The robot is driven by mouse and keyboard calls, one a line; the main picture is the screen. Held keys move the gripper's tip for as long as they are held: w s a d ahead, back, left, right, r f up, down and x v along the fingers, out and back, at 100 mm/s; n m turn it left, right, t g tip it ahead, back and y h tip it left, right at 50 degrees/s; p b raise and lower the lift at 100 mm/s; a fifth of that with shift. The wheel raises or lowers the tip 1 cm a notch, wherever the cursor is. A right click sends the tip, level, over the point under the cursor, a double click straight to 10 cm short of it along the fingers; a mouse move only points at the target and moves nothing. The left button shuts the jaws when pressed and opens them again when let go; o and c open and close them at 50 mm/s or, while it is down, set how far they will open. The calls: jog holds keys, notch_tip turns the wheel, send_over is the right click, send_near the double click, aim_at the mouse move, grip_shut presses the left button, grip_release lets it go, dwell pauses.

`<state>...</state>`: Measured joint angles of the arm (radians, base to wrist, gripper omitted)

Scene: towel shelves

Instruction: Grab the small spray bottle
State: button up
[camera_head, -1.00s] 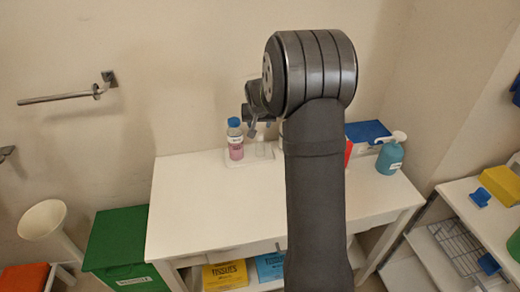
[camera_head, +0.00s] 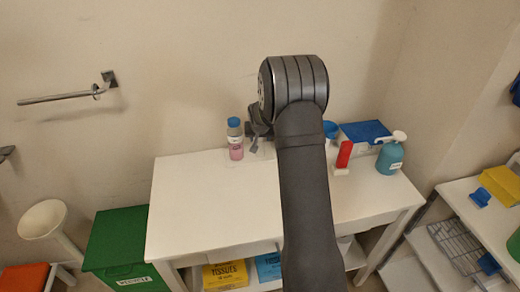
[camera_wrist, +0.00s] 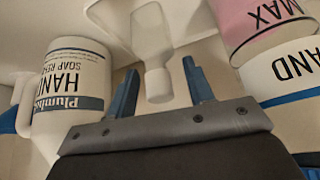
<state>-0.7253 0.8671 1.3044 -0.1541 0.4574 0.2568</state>
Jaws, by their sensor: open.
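A small clear-white bottle with a white cap (camera_wrist: 152,38) shows in the wrist view, its capped end pointing toward my gripper. It looks like the small spray bottle. My gripper (camera_wrist: 160,82) is open, with one blue fingertip on each side of the cap, and I see gaps on both sides. In the head view my gripper (camera_head: 257,134) is over the back of the white table (camera_head: 205,205), right of a pink bottle with a blue cap (camera_head: 236,143). The small bottle is mostly hidden there by my arm.
In the wrist view a hand soap refill bottle (camera_wrist: 75,75) stands left, another labelled container (camera_wrist: 285,75) right, and the pink bottle (camera_wrist: 262,22) upper right. A red bottle (camera_head: 344,154), teal pump bottle (camera_head: 390,155) and blue-topped box (camera_head: 366,132) stand at the table's right. The table front is clear.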

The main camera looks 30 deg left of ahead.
jog(key=shift+c, duration=0.2)
grip_shut()
